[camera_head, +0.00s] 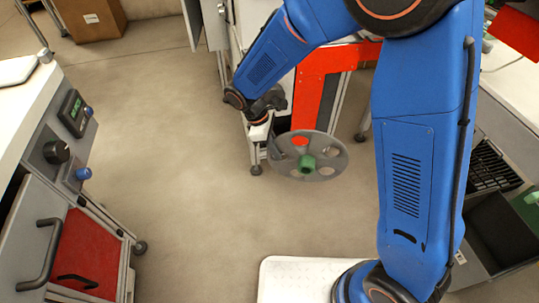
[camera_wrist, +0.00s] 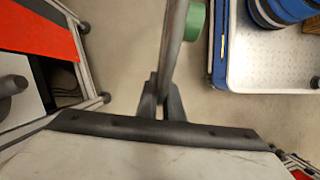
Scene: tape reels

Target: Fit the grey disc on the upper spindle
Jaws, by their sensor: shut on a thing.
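The grey disc (camera_head: 335,158) is a flat reel with several round holes and a green hub (camera_head: 308,162). My gripper (camera_head: 274,146) is shut on its left rim and holds it in the air above the floor. In the wrist view the disc (camera_wrist: 174,45) is nearly edge-on, running up from between the fingers of my gripper (camera_wrist: 161,95), with the green hub (camera_wrist: 194,22) on its right side. I cannot make out the upper spindle in either view.
A cabinet with a red front (camera_head: 85,255), a black knob (camera_head: 56,151) and a blue knob (camera_head: 82,174) stands at left. An orange-framed bench (camera_head: 335,58) stands behind the disc. A cardboard box (camera_head: 90,18) is at far left. The floor (camera_head: 185,170) between is clear.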

